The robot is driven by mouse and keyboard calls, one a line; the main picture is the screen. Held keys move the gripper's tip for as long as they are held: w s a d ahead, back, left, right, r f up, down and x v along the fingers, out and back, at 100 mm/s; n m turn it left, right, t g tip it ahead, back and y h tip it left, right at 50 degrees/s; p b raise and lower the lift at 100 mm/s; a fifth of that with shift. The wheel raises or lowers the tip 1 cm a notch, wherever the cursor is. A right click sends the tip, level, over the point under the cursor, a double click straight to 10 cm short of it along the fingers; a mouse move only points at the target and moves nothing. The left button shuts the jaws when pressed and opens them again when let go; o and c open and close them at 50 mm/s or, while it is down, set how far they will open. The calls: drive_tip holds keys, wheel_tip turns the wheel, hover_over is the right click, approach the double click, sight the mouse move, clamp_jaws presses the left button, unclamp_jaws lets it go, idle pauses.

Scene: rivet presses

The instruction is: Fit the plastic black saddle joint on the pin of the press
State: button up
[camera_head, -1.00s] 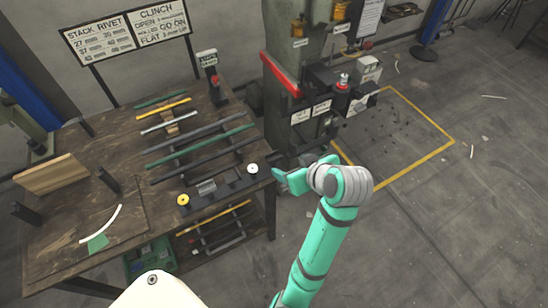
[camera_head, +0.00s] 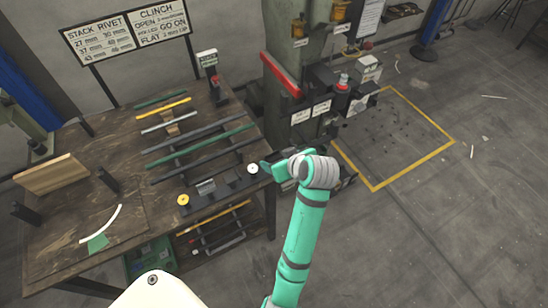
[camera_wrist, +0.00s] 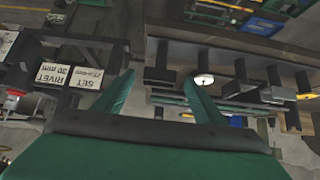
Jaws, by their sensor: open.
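My gripper (camera_head: 272,170) is at the table's right front corner, near the white round piece (camera_head: 252,168). On the dark front rail are small pieces: a grey curved piece (camera_head: 206,187), a small black piece (camera_head: 231,178) and a yellow round piece (camera_head: 183,200). I cannot tell which one is the saddle joint. The press (camera_head: 290,70) stands to the right behind the table. Its pin is too small to make out for certain.
The wooden table (camera_head: 60,215) carries several bars on racks and black uprights. A red bar (camera_head: 280,76) and labelled plates (camera_head: 300,117) stick out from the press. Floor inside and around the yellow outline (camera_head: 410,167) is mostly free.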

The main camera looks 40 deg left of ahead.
drive_tip(key=c, duration=1.1)
drive_tip(key=shift+r, duration=0.1)
